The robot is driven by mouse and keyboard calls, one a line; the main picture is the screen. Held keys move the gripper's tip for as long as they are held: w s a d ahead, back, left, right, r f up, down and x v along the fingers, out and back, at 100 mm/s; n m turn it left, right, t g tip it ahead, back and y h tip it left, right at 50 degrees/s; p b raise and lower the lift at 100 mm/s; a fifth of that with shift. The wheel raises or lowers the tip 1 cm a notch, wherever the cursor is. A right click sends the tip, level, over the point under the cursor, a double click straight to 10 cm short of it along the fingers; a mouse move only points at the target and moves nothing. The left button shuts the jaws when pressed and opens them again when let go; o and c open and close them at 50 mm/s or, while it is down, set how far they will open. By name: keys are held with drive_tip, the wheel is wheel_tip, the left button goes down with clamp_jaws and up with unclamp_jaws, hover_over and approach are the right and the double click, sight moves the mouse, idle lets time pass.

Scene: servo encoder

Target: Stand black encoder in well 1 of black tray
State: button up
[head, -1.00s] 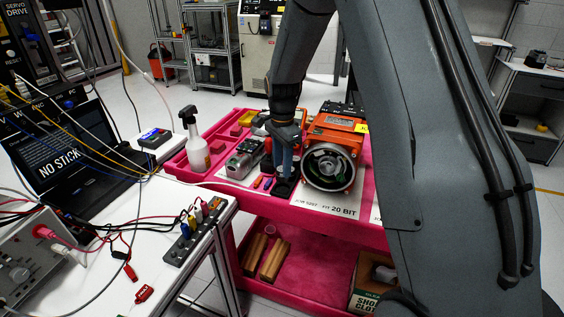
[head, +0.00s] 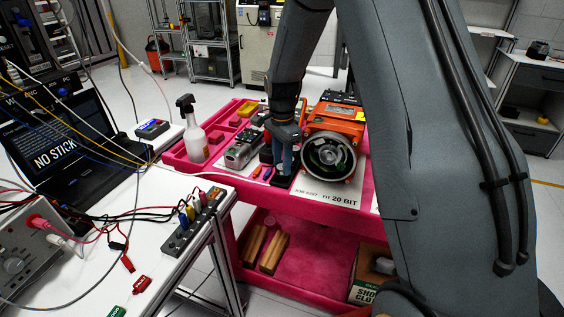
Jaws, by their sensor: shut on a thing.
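My gripper (head: 283,164) points down over the pink cart, just left of the orange servo motor. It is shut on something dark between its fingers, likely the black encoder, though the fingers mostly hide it. A small black item (head: 281,182) shows right at the fingertips, low against the cart top. I cannot tell whether it is part of the held thing or separate. A black tray-like object (head: 345,97) lies behind the orange motor, partly hidden by it and by my arm. Its wells and their numbers cannot be made out.
The orange motor (head: 338,124), its round face forward, stands close right of my gripper. A grey metal part (head: 243,150) and a spray bottle (head: 194,135) stand to the left on the pink cart (head: 333,214). A white bench (head: 170,215) with cables is at front left.

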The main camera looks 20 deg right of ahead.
drive_tip(key=shift+f, duration=0.2)
drive_tip(key=shift+f, duration=0.35)
drive_tip(key=shift+f, duration=0.1)
drive_tip(key=o, duration=1.1)
drive_tip(key=shift+c, duration=0.3)
drive_tip(key=shift+r+p, duration=2.2)
drive_tip(key=shift+r, duration=1.65)
drive_tip(key=s+r+n+t+b, duration=0.1)
drive_tip(key=s+n+b, duration=0.3)
drive_tip(key=s+n, duration=1)
drive_tip(key=s, duration=1.1)
